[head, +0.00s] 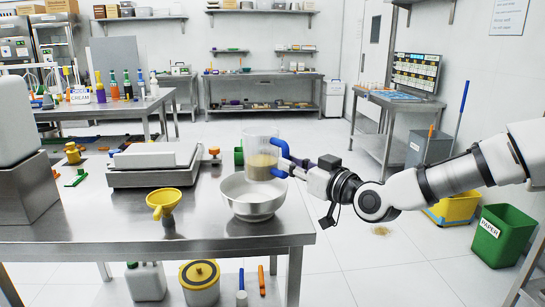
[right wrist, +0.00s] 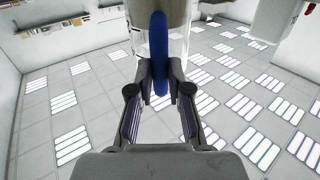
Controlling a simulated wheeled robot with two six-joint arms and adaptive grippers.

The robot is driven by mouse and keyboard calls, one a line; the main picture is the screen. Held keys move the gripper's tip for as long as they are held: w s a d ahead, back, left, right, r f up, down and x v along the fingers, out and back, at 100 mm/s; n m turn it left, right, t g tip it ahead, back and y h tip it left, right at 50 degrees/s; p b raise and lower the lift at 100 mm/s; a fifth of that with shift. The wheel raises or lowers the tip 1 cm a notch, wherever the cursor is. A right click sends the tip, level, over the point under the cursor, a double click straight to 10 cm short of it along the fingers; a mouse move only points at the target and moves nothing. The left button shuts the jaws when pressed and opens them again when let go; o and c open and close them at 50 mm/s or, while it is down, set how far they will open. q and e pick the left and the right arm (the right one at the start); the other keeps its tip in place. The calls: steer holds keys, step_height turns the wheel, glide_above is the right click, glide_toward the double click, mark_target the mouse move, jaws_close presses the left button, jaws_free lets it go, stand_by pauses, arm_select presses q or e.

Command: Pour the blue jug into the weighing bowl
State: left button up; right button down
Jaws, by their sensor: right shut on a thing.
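The jug (head: 260,152) is clear with a blue handle and holds some beige contents in its lower part. The bowl stands near the right end of the steel table. My right gripper (head: 300,170) comes in from the right and is shut on the jug's blue handle. In the right wrist view, my right gripper (right wrist: 160,78) has its fingers on both sides of the blue handle (right wrist: 158,45). My left gripper is not in view.
A yellow funnel (head: 164,202) stands left of the bowl. A scale-like box (head: 155,165) sits behind it, with a green cup (head: 238,156) near the jug. The table's right edge is close to the bowl. A green paper bin (head: 503,236) stands on the floor at right.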

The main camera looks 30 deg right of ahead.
arm_select(q)
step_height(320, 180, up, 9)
steer(key=p, duration=0.9)
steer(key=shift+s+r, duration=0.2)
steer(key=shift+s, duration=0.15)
arm_select(e)
steer(key=s+g, duration=0.1)
steer(key=s+r+g, duration=0.1)
steer(key=shift+s+d+r+g, duration=0.25)
steer(key=shift+d+g, duration=0.1)
steer(key=shift+g, duration=0.05)
